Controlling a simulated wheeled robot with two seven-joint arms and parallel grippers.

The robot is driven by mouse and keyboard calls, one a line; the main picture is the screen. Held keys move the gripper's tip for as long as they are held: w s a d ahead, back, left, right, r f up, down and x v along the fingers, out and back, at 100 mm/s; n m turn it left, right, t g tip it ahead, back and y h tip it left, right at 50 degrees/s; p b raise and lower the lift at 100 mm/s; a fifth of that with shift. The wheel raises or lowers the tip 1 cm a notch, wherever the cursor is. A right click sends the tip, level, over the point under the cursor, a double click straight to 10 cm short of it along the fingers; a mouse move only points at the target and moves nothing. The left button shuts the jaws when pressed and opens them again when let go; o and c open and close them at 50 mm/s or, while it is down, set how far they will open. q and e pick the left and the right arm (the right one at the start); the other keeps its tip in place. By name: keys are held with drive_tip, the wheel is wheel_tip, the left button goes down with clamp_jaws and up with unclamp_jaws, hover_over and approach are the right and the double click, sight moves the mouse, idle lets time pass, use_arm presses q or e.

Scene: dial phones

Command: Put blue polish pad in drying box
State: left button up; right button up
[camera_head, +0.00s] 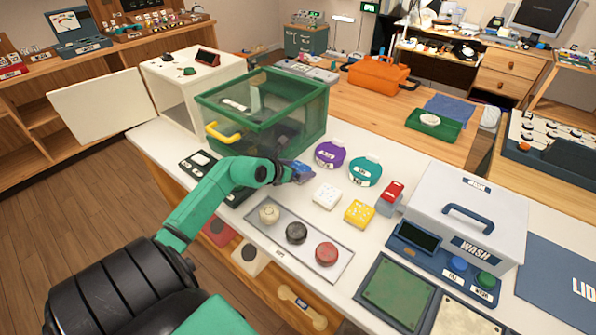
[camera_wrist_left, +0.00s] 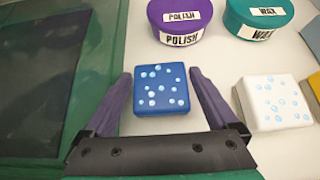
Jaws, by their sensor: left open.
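The blue polish pad (camera_wrist_left: 162,92), a small block with light dots, lies on the white counter. My left gripper (camera_wrist_left: 159,76) is open, with one finger on each side of the pad; whether they touch it I cannot tell. In the head view my left gripper (camera_head: 301,171) reaches over the counter and largely hides the pad. A green-framed clear box (camera_head: 262,80) with a yellow handle stands left of and behind the gripper; I take it for the drying box, but I read no label on it. My right gripper is not in view.
A purple polish tin (camera_head: 330,154) and a teal wax tin (camera_head: 365,171) stand behind the gripper. A white pad (camera_head: 327,196) and a yellow pad (camera_head: 359,213) lie to its right. A grey tray (camera_head: 270,232) holds three round items. A wash box (camera_head: 475,205) stands right.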

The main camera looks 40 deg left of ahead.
use_arm(q)
drive_tip(key=c, duration=1.3)
wheel_tip(320, 180, up, 20)
drive_tip(key=b, duration=0.2)
wheel_tip(320, 180, up, 8)
drive_tip(key=p, duration=0.1)
hover_over(298, 168)
drive_tip(key=s+d+f+m+g+h, duration=0.1)
drive_tip(key=s+d+f+m+h, duration=0.15)
drive_tip(key=d+f, duration=0.45)
drive_tip(key=s+d+f+m+g+h, duration=0.1)
drive_tip(key=s+d+f+m+h, duration=0.1)
drive_tip(key=d+f+m+h, duration=0.35)
drive_tip(key=s+d+f+m+g+h, duration=0.1)
drive_tip(key=s+d+f+m+g, duration=0.1)
drive_tip(key=s+d+f, duration=0.3)
drive_tip(key=s+d+m, duration=0.1)
drive_tip(key=s+d, duration=0.2)
drive_tip(key=d, duration=0.1)
drive_tip(key=shift+d+f+g, duration=0.25)
drive_tip(key=shift+d+g, duration=0.1)
drive_tip(key=shift+g, duration=0.05)
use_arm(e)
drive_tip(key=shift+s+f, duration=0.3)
use_arm(q)
drive_tip(key=shift+f, duration=0.1)
